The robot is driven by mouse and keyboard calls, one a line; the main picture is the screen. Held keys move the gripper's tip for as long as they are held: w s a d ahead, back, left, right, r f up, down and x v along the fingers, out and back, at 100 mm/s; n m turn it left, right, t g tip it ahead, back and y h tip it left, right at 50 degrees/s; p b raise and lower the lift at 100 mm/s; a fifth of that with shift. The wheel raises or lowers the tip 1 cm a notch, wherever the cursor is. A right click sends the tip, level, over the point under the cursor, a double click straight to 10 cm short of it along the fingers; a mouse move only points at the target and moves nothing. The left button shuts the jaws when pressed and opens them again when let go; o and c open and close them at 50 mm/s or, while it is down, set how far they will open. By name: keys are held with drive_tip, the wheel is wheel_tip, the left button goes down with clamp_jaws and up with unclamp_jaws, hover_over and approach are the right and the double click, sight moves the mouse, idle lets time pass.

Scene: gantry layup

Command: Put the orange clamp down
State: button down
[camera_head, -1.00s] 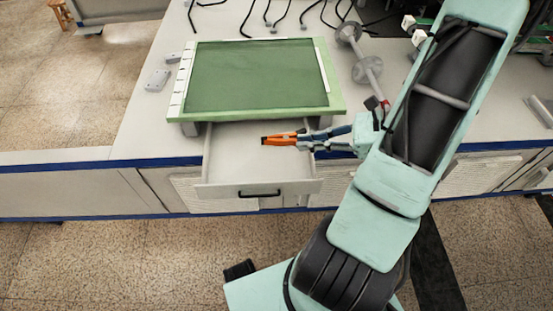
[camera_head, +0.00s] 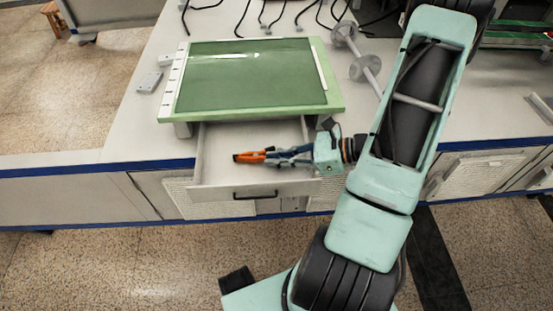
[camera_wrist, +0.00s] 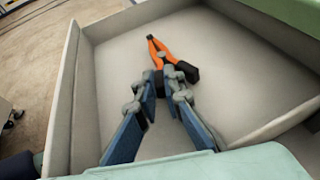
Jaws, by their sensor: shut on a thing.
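The orange clamp (camera_head: 250,157) with dark ends is held at the tip of my gripper (camera_head: 285,155). In the wrist view the clamp (camera_wrist: 158,50) points away from me, and my gripper's fingers (camera_wrist: 165,85) are shut on its near end. The clamp shows over the open drawer (camera_head: 215,186), inside the outline of its walls. In the wrist view the drawer's pale floor (camera_wrist: 245,85) lies behind and around the clamp. I cannot tell whether the clamp touches that floor.
A green-framed board (camera_head: 250,80) stands on the pale bench above the drawer's rear. A grey dumbbell-shaped part (camera_head: 356,52) and small grey blocks (camera_head: 150,81) lie beside it. Black cables lie at the back. The drawer holds nothing else that I see.

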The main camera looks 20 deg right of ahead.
drive_tip(key=c, duration=2)
unclamp_jaws()
drive_tip(key=shift+c, duration=0.2)
drive_tip(key=shift+d+r, duration=0.15)
drive_tip(key=shift+r, duration=0.05)
drive_tip(key=p+v, duration=0.3)
drive_tip(key=v, duration=0.8)
drive_tip(key=shift+s+d, duration=0.25)
drive_tip(key=shift+r, duration=0.2)
